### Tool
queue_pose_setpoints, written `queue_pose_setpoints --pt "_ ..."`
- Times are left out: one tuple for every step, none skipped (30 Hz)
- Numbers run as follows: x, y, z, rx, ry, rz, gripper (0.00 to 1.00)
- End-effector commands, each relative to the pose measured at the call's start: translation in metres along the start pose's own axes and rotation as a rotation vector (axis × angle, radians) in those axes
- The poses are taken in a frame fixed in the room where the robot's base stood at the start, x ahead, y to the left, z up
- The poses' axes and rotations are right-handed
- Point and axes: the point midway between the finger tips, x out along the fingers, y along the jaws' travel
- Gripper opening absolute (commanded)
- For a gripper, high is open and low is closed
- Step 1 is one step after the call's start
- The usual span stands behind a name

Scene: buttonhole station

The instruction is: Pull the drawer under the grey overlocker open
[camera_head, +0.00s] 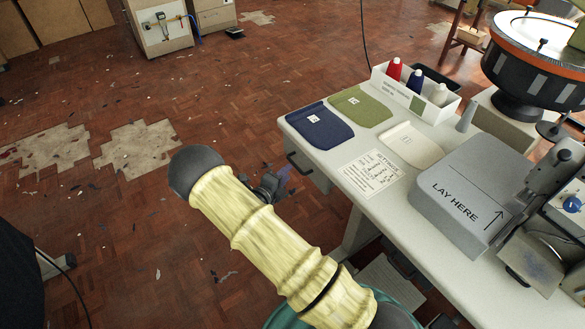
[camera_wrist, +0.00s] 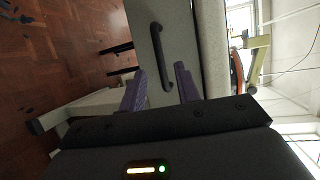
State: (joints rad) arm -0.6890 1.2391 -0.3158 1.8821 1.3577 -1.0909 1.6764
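The drawer shows as a grey front (camera_head: 318,178) below the left end of the white table, with a dark bar handle (camera_head: 299,167). It looks shut, its front close under the table edge. In the wrist view the drawer front (camera_wrist: 143,22) fills the upper middle, and its curved dark handle (camera_wrist: 158,45) reaches down between my purple fingers. My gripper (camera_wrist: 161,72) is open, one finger on each side of the handle's lower end, apart from it. In the head view my gripper (camera_head: 286,181) is left of the handle, partly hidden by my arm. The grey machine (camera_head: 550,180) stands at the table's right.
On the table (camera_head: 345,150) lie a blue pocket (camera_head: 320,130), a green pocket (camera_head: 360,106), a pale pocket (camera_head: 412,146), a printed sheet (camera_head: 370,173) and a grey "LAY HERE" block (camera_head: 465,170). A white box (camera_head: 433,113) holds thread cones. Floor left of the table is open.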

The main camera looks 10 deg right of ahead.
Motion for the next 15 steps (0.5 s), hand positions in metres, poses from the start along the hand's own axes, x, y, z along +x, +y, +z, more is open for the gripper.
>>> queue_pose_setpoints --pt "0.01 0.0 -0.001 0.0 0.002 -0.001 0.32" --pt "0.015 0.0 -0.001 0.0 0.002 -0.002 0.32" --pt "0.022 0.0 -0.001 -0.001 0.002 -0.002 0.32" --pt "0.027 0.001 -0.001 -0.001 0.002 -0.001 0.32" --pt "0.031 0.001 -0.001 -0.001 0.001 0.0 0.32" --pt "0.036 0.0 0.0 0.0 0.0 -0.001 0.32" --pt "0.039 0.0 0.0 0.0 0.0 -0.001 0.32" --pt "0.042 0.0 0.0 0.0 0.001 -0.001 0.32" --pt "0.045 0.0 0.0 0.0 0.001 0.0 0.32" --pt "0.047 0.0 0.0 -0.001 0.001 0.0 0.32" --pt "0.048 0.0 0.0 -0.001 0.0 0.0 0.32" --pt "0.049 0.0 0.0 -0.001 0.0 0.001 0.32" --pt "0.049 0.0 0.0 -0.001 0.0 0.001 0.32" --pt "0.049 0.0 0.0 -0.001 0.0 0.001 0.32" --pt "0.049 0.0 0.0 -0.001 -0.001 0.001 0.32"
